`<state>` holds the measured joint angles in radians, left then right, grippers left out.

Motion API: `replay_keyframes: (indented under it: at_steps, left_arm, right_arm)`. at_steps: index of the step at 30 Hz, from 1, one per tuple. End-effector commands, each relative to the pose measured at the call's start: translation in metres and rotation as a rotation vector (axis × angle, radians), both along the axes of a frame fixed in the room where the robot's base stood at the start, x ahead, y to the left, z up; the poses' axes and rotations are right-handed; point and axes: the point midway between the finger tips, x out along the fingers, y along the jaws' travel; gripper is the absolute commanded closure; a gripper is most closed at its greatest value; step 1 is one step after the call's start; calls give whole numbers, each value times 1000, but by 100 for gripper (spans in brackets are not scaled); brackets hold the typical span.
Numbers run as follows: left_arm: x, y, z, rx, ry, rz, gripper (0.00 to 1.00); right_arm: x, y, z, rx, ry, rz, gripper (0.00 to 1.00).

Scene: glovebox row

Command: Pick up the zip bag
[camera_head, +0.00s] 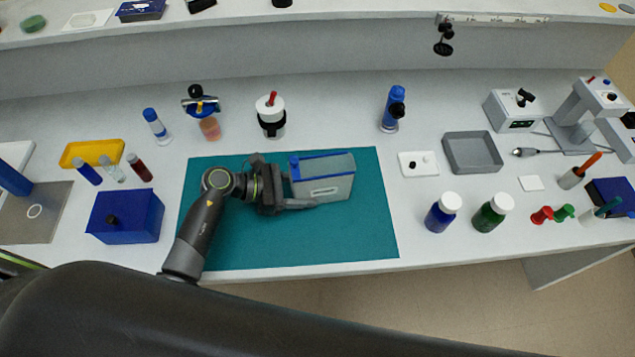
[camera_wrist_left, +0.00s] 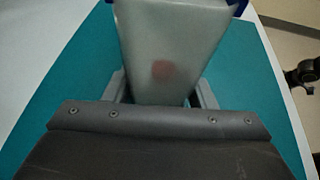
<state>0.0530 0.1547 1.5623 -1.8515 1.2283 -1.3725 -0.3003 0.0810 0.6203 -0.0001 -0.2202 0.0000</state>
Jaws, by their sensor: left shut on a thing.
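The zip bag (camera_head: 327,187) is a pale, translucent bag with a blue top edge and a light label on its front. It is over the teal mat (camera_head: 300,247) in the head view. My left gripper (camera_head: 295,190) comes in from the left and is shut on the bag's left end. In the left wrist view the bag (camera_wrist_left: 170,45) stands out between the two fingers (camera_wrist_left: 160,92), and a reddish round spot shows through it. Whether the bag touches the mat is hard to tell. My right gripper is not in view.
A blue box (camera_head: 126,218) and a yellow tray (camera_head: 92,152) are left of the mat. A blue bottle (camera_head: 441,215), a green bottle (camera_head: 490,214) and a grey tray (camera_head: 473,153) are to the right. The mat's front is clear.

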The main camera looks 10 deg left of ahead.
Motion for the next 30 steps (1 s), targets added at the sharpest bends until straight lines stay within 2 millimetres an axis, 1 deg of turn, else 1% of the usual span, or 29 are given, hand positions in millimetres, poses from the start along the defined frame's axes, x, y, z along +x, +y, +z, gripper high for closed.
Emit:
replay_keyframes:
  at_steps: [5, 8, 18, 22, 26, 30]
  left_arm:
    - [0, 0, 4, 0, -3, -1, 72]
    - [0, 0, 14, 1, -5, -2, 72]
    - [0, 0, 72, 2, -7, -2, 72]
    - [1, 0, 89, 1, -4, -1, 72]
    - [0, 0, 95, 1, -2, -1, 72]
    - [0, 0, 90, 0, 0, 0, 72]
  right_arm:
    - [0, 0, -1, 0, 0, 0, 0]
    - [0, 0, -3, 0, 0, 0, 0]
    - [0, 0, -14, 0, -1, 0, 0]
    - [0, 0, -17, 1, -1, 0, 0]
    - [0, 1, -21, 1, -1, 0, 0]
    - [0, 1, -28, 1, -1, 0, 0]
